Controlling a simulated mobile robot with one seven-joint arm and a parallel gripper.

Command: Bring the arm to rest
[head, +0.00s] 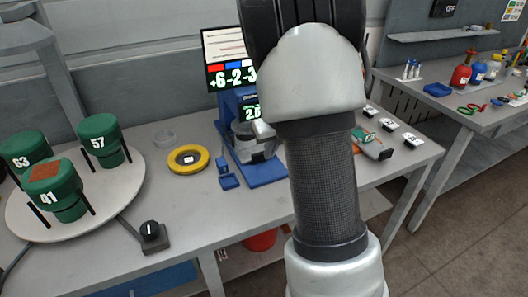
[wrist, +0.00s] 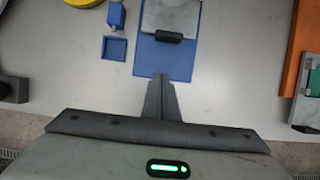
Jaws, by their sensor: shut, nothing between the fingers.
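My arm stands across the middle of the head view and hides part of the bench (head: 190,225). In the wrist view my gripper (wrist: 160,80) is shut and empty, its fingers together. Its tips appear over the front edge of a blue base plate (wrist: 165,66), with the height between them hard to judge. The plate belongs to a blue device with a small lit display (head: 251,112), just left of my arm in the head view. My gripper is hard to make out in the head view.
At left a round white turntable (head: 100,212) bears green numbered cylinders (head: 98,140). A yellow ring (head: 188,160), a small blue tray (head: 229,182) and a black knob box (head: 151,236) lie on the bench. A second bench (head: 480,120) with bottles stands at right.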

